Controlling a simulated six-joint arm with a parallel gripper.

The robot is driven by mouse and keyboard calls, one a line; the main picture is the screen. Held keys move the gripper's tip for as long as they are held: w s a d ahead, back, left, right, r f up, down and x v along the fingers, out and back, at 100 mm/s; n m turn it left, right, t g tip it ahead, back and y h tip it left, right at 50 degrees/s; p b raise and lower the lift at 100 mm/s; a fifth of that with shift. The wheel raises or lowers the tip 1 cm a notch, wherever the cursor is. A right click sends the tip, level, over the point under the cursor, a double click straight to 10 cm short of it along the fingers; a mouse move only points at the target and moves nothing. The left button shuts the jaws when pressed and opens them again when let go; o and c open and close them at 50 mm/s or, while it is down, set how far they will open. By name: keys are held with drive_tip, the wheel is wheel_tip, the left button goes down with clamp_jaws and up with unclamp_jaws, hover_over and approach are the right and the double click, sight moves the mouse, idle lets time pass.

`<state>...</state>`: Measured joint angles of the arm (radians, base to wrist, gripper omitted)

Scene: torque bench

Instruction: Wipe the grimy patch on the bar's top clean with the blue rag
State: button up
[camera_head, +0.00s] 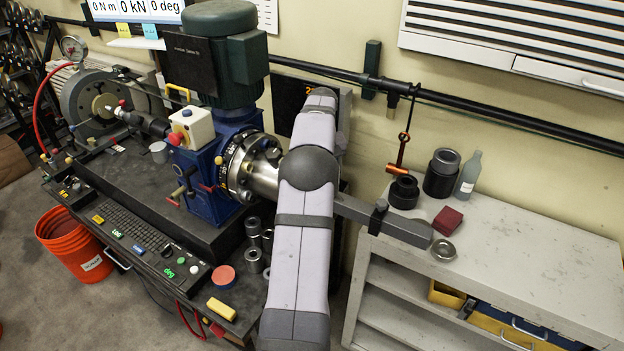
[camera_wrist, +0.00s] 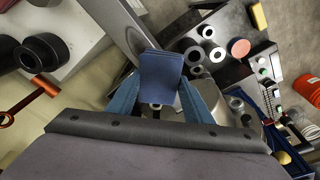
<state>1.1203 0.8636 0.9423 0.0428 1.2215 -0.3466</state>
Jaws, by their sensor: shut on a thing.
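The blue rag (camera_wrist: 161,72) shows in the wrist view as a folded pad. My gripper (camera_wrist: 162,84), with blue fingers on either side, is shut on it. The grey bar (camera_head: 385,218) reaches right from behind my arm toward the cabinet top in the head view, with a dark collar partway along. In the wrist view the bar (camera_wrist: 112,22) runs diagonally just beyond the rag. I cannot tell whether rag and bar touch. I cannot make out the grimy patch for certain. My arm hides the gripper and rag in the head view.
The cabinet (camera_head: 540,262) carries dark sockets (camera_head: 404,191), a grey bottle (camera_head: 468,174), a red block (camera_head: 447,220) and a metal ring (camera_head: 443,249) near the bar's end. An orange wrench (camera_head: 400,150) hangs above. The blue machine (camera_head: 205,175) stands left of my arm.

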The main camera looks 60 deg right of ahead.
sight(347, 200)
drive_tip(key=shift+s, duration=0.7)
drive_tip(key=shift+s+f+b, duration=0.1)
drive_tip(key=shift+s+b, duration=0.55)
drive_tip(key=shift+s, duration=1.35)
drive_tip(key=shift+s+b, duration=0.1)
drive_tip(key=shift+b, duration=0.2)
drive_tip(key=shift+s+b, duration=0.3)
drive_tip(key=shift+s, duration=1.65)
drive_tip(key=shift+p, duration=0.35)
